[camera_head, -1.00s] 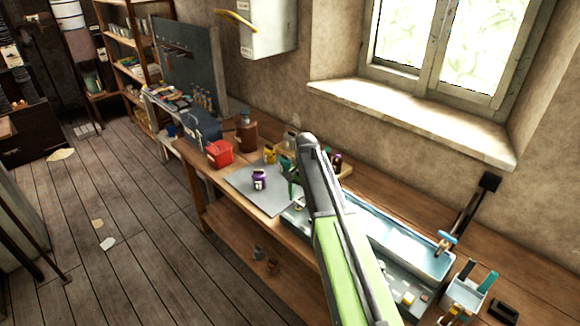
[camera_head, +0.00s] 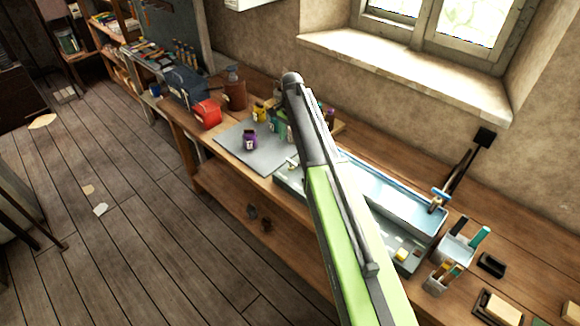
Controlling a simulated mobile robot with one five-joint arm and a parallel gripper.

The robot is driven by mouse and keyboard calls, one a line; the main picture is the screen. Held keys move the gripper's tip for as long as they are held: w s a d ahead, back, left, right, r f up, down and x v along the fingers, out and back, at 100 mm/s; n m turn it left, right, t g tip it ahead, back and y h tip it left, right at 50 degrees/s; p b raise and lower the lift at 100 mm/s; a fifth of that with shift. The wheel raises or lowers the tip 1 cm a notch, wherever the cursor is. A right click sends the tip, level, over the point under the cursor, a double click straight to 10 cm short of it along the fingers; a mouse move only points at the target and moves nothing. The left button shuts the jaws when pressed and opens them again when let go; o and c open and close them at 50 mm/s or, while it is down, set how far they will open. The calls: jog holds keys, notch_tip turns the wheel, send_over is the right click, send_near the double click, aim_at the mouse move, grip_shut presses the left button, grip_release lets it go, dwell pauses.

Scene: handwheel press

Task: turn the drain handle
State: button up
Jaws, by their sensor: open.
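A long pale trough (camera_head: 405,205) stands on the workbench, partly hidden behind my arm. A blue cross handle (camera_head: 440,193) sits at its right end, at the foot of a dark pipe from the wall. A small pale fitting (camera_head: 291,163) shows near the trough's left end, too small to make out. I cannot tell which of these is the drain handle. My green and dark arm rises across the middle. My gripper is not visible; nothing is seen touching the blue handle.
On the workbench (camera_head: 545,270), a purple jar (camera_head: 249,140) stands on a grey mat (camera_head: 232,148), with more jars close to my arm. A red box (camera_head: 207,114) stands at the left. Tool holders (camera_head: 455,248) crowd the trough's right end. The floor at left is mostly clear.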

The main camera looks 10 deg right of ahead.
aim_at(291, 161)
notch_tip(291, 161, down, 11)
jog(key=b, duration=0.9)
jog(key=shift+r, duration=0.3)
jog(key=c, duration=1.4)
